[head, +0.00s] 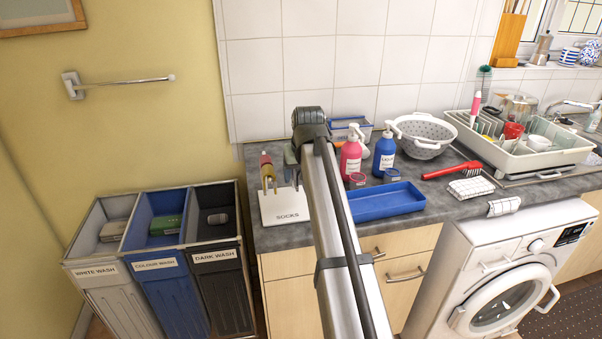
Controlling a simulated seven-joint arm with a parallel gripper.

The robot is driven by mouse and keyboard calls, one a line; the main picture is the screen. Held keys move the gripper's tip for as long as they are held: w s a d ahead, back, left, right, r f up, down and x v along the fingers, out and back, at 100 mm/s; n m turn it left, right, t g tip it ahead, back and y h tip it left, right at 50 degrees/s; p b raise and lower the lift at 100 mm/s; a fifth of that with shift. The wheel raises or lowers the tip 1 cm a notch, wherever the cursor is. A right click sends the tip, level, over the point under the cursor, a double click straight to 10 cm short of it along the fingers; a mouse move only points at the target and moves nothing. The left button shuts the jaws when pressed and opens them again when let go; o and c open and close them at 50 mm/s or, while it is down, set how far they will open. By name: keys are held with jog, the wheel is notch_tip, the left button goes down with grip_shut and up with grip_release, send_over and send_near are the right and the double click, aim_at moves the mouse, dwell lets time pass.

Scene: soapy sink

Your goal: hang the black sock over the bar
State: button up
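The bar (128,82) is a bare chrome rail on the yellow wall at the upper left in the head view. I cannot make out the black sock. A white holder marked SOCKS (285,207) stands at the counter's left end, with a small red and tan item (267,168) above it that I cannot identify. My arm crosses the middle and hides part of the holder and counter. My gripper (291,158) seems to be the dark part left of the arm's end, near the holder; its fingers are not clear.
White, colour and dark wash bins (156,213) stand below the bar. The counter holds a blue tray (385,203), pink (351,157) and blue (384,154) pump bottles, a colander (425,137), a red brush (452,170) and a dish rack (520,150). The wall around the bar is clear.

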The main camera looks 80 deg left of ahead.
jog(key=v, duration=1.3)
jog(key=shift+d+r, duration=0.2)
jog(key=shift+r, duration=0.1)
